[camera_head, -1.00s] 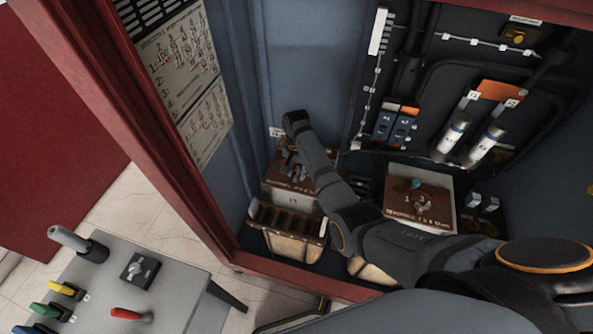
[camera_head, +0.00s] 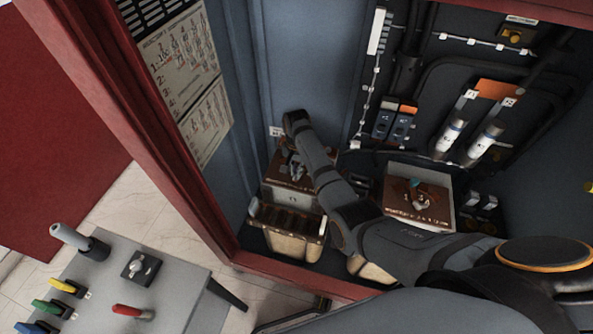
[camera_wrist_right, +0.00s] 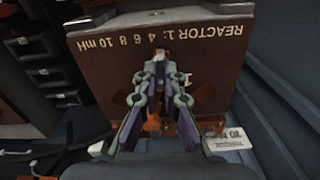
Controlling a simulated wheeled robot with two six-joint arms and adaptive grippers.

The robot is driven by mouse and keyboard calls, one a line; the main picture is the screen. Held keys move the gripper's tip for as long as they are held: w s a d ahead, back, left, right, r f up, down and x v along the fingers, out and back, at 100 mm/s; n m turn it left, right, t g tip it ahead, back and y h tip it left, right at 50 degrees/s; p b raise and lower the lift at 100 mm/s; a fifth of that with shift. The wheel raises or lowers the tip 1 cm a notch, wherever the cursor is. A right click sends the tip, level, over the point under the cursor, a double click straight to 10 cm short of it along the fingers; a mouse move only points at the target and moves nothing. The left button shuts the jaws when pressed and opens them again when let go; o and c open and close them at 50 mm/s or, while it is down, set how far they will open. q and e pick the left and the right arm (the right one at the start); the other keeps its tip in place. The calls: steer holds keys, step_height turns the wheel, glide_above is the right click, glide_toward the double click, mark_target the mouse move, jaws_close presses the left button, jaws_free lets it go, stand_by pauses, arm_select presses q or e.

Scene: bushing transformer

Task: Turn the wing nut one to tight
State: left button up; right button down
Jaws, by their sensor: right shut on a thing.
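The reactor 1 box stands at the back left of the cabinet, with a brown top plate (camera_head: 275,172) marked for the reactor. The same plate (camera_wrist_right: 215,50) fills much of the right wrist view, with its lettering upside down. My right gripper (camera_wrist_right: 160,68) reaches down over this plate and is shut on the wing nut, which its fingers mostly hide. Orange-copper pieces (camera_wrist_right: 153,122) show between and beside the fingers. In the head view the right gripper (camera_head: 296,170) is small beneath the arm. My left gripper is not in view.
A second brown-topped box (camera_head: 435,212) with a teal knob stands to the right. A tray with dark slots (camera_head: 288,247) sits in front of the reactor 1 box. Two white cylinders (camera_head: 450,137) hang on the back wall. The cabinet's red frame (camera_head: 150,150) borders the left.

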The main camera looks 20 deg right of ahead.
steer(key=shift+s+f+m+p, duration=0.2)
steer(key=shift+s+m+p, duration=0.05)
steer(key=shift+m+p, duration=0.65)
steer(key=shift+m, duration=0.3)
steer(key=m+p, duration=0.2)
steer(key=m, duration=0.2)
steer(key=shift+s+a+m, duration=0.1)
steer(key=shift+m, duration=0.2)
steer(key=m+p, duration=0.1)
steer(key=m, duration=0.3)
steer(key=shift+f+m, duration=0.1)
steer(key=shift+m, duration=0.2)
steer(key=m+p, duration=0.1)
steer(key=m, duration=0.3)
steer(key=shift+f+m, duration=0.1)
steer(key=shift+m, duration=0.3)
steer(key=c, duration=1.5)
jaws_free()
